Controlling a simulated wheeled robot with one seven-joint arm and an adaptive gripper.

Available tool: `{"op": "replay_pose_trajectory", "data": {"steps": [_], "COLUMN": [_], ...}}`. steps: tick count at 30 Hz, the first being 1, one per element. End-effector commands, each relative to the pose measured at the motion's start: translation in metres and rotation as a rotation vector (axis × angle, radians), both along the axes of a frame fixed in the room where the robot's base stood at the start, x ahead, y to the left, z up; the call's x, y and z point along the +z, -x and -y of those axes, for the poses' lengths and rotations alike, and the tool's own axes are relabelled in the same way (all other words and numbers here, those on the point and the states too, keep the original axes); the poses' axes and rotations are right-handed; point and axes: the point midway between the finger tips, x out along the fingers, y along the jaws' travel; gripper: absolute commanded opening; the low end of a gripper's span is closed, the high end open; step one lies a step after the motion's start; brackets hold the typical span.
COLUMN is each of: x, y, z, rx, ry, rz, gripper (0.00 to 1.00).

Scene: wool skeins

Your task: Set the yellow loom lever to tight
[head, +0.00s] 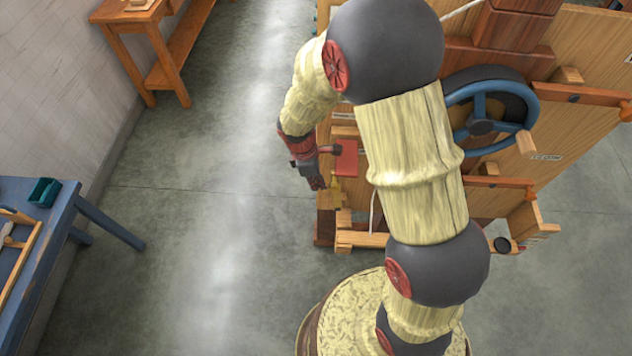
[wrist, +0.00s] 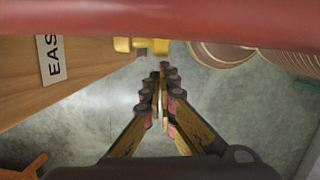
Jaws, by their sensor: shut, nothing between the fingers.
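The yellow lever (head: 337,192) sits low on the left side of the wooden loom (head: 570,60). In the wrist view a yellow piece (wrist: 136,44), apparently the lever, shows just beyond the fingertips. My gripper (head: 317,184) points down just left of the lever in the head view. In the wrist view my gripper (wrist: 162,68) has its fingers together with nothing between them. I cannot tell whether the fingertips touch the lever. A label (wrist: 51,58) with the letters "EAS" is on the wood at left; its end is cut off.
A red bar (wrist: 160,18) crosses the top of the wrist view, close to the camera. A blue wheel (head: 490,110) is on the loom's face. A blue table (head: 70,215) stands at the left and a wooden bench (head: 135,50) behind. The floor between is clear.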

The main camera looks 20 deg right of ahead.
Motion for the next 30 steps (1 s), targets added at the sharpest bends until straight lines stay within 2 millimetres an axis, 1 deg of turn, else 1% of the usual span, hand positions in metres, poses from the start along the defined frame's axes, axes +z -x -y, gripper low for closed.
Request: {"op": "replay_pose_trajectory", "data": {"steps": [4, 9, 11, 22, 26, 30], "x": [0.002, 0.009, 0.01, 0.009, 0.021, 0.045], "y": [0.002, 0.009, 0.011, 0.011, 0.009, 0.008], "z": [0.004, 0.025, 0.03, 0.03, 0.028, 0.023], "rx": [-0.002, -0.004, -0.002, 0.0, 0.0, 0.001], "ry": [0.0, 0.0, 0.0, 0.0, 0.0, 0.0], "rz": [-0.001, 0.001, -0.001, 0.001, 0.004, 0.006], "gripper": [0.0, 0.0, 0.0, 0.0, 0.0, 0.0]}}
